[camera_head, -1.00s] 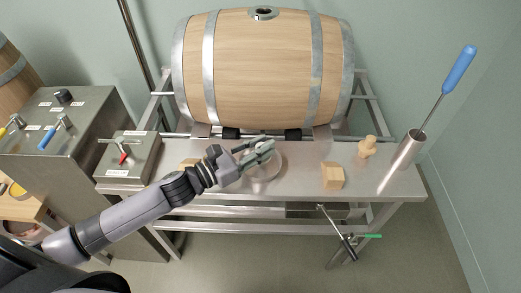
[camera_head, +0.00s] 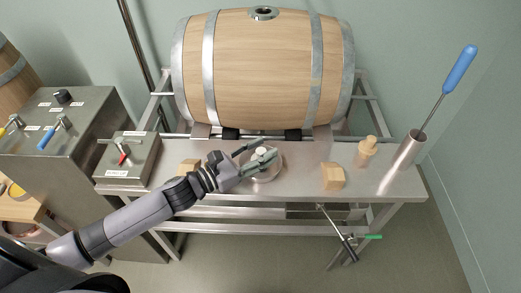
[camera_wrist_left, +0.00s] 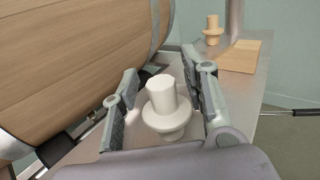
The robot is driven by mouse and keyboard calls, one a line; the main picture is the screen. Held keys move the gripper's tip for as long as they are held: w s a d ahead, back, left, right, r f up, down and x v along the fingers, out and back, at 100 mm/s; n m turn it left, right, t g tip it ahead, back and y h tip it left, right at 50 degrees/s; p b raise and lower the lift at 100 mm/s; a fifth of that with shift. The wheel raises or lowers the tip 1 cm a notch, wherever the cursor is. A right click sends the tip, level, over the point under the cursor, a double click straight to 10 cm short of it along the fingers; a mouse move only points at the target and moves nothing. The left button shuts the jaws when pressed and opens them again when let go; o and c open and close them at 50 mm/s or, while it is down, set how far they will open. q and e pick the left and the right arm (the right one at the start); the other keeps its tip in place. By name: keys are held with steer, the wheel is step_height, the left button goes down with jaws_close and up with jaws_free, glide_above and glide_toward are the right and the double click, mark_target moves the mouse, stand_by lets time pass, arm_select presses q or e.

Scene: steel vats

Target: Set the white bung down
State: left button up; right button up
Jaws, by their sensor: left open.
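The white bung (camera_head: 261,151) shows between the fingers of my left gripper (camera_head: 263,150) in the head view. In the left wrist view the white bung (camera_wrist_left: 163,97) stands upright, with a narrow top and a wide flange. The fingers of my left gripper (camera_wrist_left: 163,82) are spread on either side of it, with a gap on each side. A round steel dish (camera_head: 280,167) on the steel bench (camera_head: 300,163) lies around and under the gripper. The gripper partly hides the dish and the bung's base. My right gripper is not in view.
A wooden barrel (camera_head: 262,70) lies behind the bench. To the right are a wooden block (camera_head: 333,177), a wooden bung (camera_head: 366,150) and a steel cylinder (camera_head: 406,151) holding a blue-handled tool (camera_head: 459,70). A valve box (camera_head: 128,157) stands at the left.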

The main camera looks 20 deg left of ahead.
arm_select(q)
steer(key=shift+r, duration=0.25)
steer(key=v, duration=0.5)
steer(key=b+v, duration=0.1)
steer(key=v, duration=0.4)
steer(key=shift+s+a+f, duration=0.2)
steer(key=shift+s+a+r+b, duration=0.1)
steer(key=shift+s+a+b, duration=0.2)
steer(key=shift+s+a, duration=0.25)
steer(key=shift+d, duration=0.1)
